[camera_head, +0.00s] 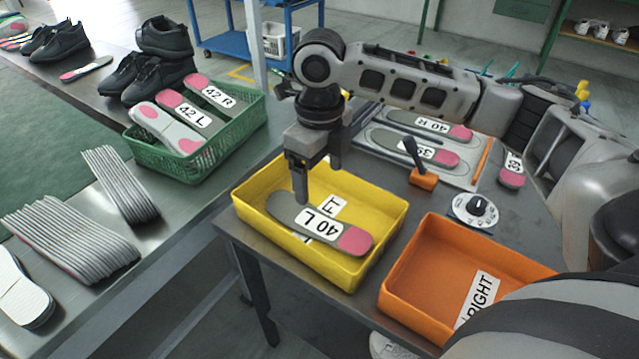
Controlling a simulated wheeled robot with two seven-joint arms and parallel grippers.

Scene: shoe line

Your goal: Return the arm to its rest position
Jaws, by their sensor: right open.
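My right gripper (308,172) comes in from the right and points down over the back of the yellow bin (377,212). Its fingers are open. An insole marked 40 L (287,210) lies in the yellow bin, on top of the bin's label, its pink end towards the lower right. The fingertips are close above the insole's grey end; whether they touch it I cannot tell. My right arm (410,80) stretches across the top of the table. My left gripper is not in view.
The orange bin marked RIGHT (425,262) looks empty. A tray (392,160) with insoles, a dial (476,208) and an orange-based lever (424,179) are behind it. A green basket (165,165) of insoles, insole stacks (70,235) and black shoes (155,70) stand left.

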